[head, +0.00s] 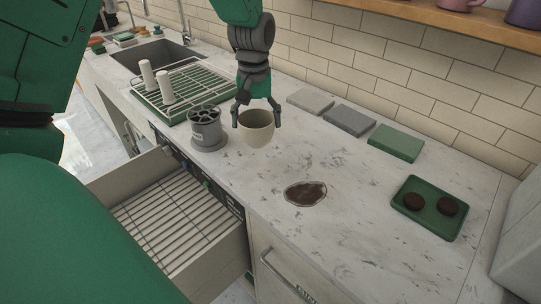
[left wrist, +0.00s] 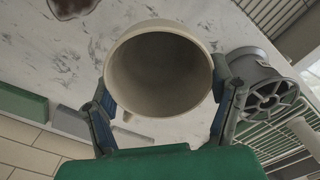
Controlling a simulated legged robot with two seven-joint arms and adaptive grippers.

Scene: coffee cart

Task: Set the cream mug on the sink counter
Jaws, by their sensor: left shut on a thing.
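The cream mug (head: 257,128) is upright at the counter's middle, and its open mouth fills the centre of the left wrist view (left wrist: 158,68). My left gripper (head: 257,115) comes down on it from above, with one finger on each side of its body. The gripper is shut on the mug. I cannot tell whether the mug's base touches the counter. The marble sink counter (head: 270,185) runs from front right to back left, with the sink (head: 152,55) at its far left end. My right gripper is not in view.
A grey cylindrical holder (head: 207,132) stands just left of the mug. A green dish rack (head: 185,92) is behind it. A brown spill (head: 305,193) lies in front. Folded cloths (head: 350,120) and a green tray (head: 430,208) are at right. An open drawer (head: 175,215) juts out below.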

